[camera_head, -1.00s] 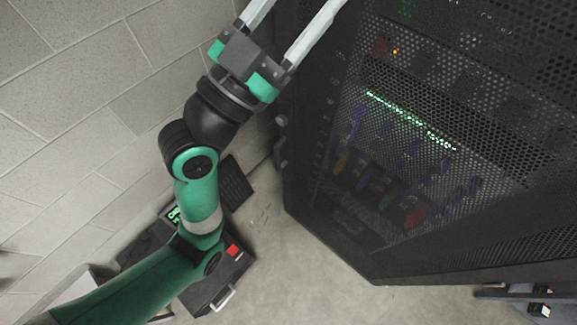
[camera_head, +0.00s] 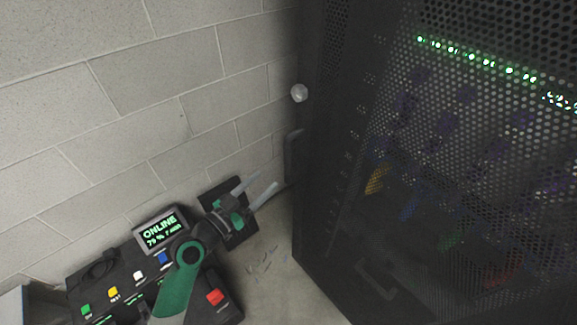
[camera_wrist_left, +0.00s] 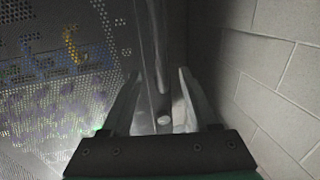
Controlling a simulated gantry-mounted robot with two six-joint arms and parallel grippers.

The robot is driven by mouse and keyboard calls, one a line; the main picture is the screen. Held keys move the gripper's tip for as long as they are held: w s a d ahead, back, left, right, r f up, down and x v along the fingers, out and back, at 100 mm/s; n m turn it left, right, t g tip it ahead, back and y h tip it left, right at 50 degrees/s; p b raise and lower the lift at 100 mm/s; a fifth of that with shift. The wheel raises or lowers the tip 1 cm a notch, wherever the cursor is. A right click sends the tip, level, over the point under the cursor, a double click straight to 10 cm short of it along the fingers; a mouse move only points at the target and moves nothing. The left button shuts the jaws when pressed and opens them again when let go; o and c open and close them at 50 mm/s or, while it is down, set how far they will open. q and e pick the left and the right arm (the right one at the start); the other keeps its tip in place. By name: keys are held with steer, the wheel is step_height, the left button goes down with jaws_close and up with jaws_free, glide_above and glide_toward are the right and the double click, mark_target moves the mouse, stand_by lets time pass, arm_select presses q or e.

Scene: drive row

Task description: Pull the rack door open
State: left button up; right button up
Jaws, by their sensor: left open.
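The rack door (camera_head: 470,150) is a black perforated panel filling the right of the head view; lights and coloured cables show through it. It looks shut. A dark handle (camera_head: 292,155) stands at its left edge, below a pale round knob (camera_head: 299,92). My left gripper (camera_head: 260,184) is open and empty, just left of and below the handle, with fingers pointing towards the rack edge. In the left wrist view the open fingers (camera_wrist_left: 160,73) straddle a vertical grey bar (camera_wrist_left: 152,45), with a round knob (camera_wrist_left: 164,120) nearer; contact cannot be told. My right gripper is out of view.
A black console (camera_head: 130,275) with coloured buttons and an "ONLINE" screen (camera_head: 162,229) stands low at the left, beneath my left arm. A pale block wall (camera_head: 150,100) rises close behind.

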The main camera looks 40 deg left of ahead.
mark_target(285, 162)
arm_select(q)
steer(key=w, duration=0.3)
steer(key=w+b, duration=0.1)
steer(key=w, duration=0.3)
steer(key=w+b, duration=0.1)
steer(key=w, duration=0.3)
steer(key=shift+w+a, duration=0.25)
steer(key=shift+a, duration=0.1)
jaws_close()
stand_by(0.7)
